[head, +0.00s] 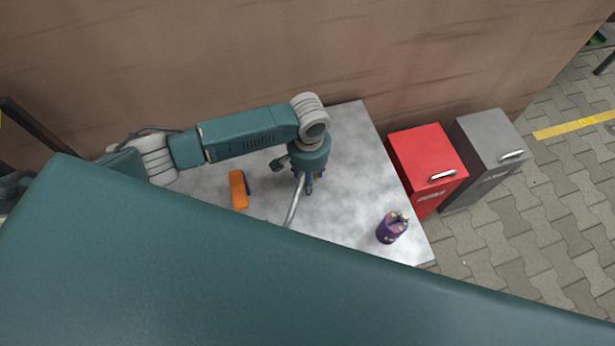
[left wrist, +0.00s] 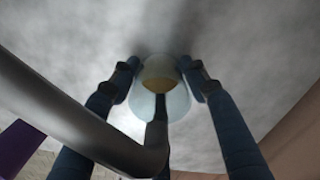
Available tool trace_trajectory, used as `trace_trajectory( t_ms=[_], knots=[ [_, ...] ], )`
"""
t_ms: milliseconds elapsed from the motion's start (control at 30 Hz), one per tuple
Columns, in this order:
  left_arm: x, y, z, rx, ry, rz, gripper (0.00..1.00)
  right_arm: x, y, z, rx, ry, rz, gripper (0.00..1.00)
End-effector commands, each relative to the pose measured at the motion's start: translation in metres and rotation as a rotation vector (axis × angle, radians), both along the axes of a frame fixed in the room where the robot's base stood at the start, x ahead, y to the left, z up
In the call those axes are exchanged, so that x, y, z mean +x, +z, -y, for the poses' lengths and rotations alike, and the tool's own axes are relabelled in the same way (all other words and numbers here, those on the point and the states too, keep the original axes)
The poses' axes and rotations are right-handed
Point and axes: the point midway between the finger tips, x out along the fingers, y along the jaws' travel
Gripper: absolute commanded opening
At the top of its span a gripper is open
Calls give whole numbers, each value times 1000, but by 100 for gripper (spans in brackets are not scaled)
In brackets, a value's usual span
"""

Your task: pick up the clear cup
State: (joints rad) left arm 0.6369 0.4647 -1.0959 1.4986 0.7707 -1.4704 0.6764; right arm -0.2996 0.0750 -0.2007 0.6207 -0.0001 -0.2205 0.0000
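The clear cup (left wrist: 174,103) shows in the left wrist view, a pale see-through rounded shape with something yellowish in its upper part. My left gripper (left wrist: 160,74) has its dark fingers around it, one fingertip close on each side and a dark finger or bar across its front. I cannot tell whether the fingertips touch it. In the head view my left gripper (head: 309,185) points down over the table (head: 340,190); I cannot make out the cup there. My right gripper is not in view.
A bent grey metal bar (head: 296,200) is beside the gripper and crosses the left wrist view (left wrist: 75,120). An orange block (head: 238,189) lies left, a purple container (head: 391,229) stands right. Red (head: 425,155) and grey (head: 486,140) bins stand beyond the table's right edge; a wall (head: 200,60) is behind.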

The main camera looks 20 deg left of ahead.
Motion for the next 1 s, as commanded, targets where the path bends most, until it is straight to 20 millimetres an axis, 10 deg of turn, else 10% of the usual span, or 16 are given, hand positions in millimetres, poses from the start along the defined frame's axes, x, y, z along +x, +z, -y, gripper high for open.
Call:
trace_trajectory(
  t_ms=[567, 1000],
  knots=[
    [1, 11, 0, -1, 0, 1, 22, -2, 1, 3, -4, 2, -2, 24],
    [2, 113, 0, -2, 0, 6, 22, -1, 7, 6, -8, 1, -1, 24]
  ],
)
